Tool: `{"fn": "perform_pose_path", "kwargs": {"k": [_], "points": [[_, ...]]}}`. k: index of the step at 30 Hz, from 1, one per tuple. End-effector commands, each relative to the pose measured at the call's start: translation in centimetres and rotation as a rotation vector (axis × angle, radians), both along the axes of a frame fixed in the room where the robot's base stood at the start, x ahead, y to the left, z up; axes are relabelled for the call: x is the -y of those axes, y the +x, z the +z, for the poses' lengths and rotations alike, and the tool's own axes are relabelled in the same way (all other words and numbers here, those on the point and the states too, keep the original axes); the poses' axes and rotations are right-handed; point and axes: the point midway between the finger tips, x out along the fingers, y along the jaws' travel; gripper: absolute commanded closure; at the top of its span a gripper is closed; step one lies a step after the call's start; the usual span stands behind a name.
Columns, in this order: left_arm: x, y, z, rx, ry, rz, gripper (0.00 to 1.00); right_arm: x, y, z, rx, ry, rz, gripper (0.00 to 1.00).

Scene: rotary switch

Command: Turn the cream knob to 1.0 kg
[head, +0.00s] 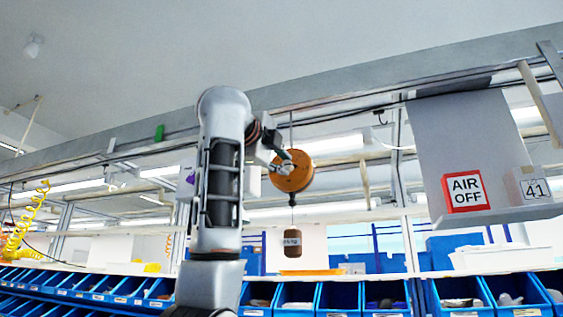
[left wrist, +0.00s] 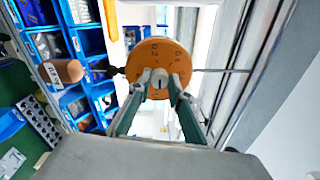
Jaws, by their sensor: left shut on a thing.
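An orange round dial (head: 298,176) hangs from the overhead rail, and its face fills the middle of the left wrist view (left wrist: 158,54). Small dark marks sit around the face, too small to read surely. The cream knob (left wrist: 158,76) is at the face's centre. My left gripper (left wrist: 159,86) is shut on the knob, with one finger on each side. In the head view, my left gripper (head: 284,165) reaches the dial from the left and hides most of the knob. I cannot tell the knob's setting. My right gripper is in neither view.
A brown weight (head: 292,243) hangs on a cord below the dial. Blue bins (head: 340,297) line the bench below. An "AIR OFF" sign (head: 463,191) and a box marked 41 (head: 533,187) are at the right. A yellow coiled hose (head: 25,222) hangs at the far left.

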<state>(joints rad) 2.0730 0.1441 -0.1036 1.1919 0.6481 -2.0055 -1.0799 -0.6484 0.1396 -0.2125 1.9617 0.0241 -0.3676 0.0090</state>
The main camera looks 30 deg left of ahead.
Motion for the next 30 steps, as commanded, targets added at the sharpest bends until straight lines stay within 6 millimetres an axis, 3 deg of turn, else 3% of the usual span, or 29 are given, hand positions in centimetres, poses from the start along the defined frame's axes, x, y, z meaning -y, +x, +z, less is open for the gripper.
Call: {"fn": "perform_pose_path", "kwargs": {"k": [12,28,29,30], "points": [[0.05,-0.03,0.1,-0.04,0.167,0.0,1.0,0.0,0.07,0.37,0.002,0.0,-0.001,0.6],[0.07,0.04,0.0,-0.046,0.188,0.0,1.0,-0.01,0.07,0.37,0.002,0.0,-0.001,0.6],[0.07,0.05,0.0,-0.046,0.188,-0.001,0.73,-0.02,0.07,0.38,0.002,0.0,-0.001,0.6],[0.07,0.05,-0.01,-0.046,0.187,-0.001,0.64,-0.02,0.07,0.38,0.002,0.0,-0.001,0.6]]}}
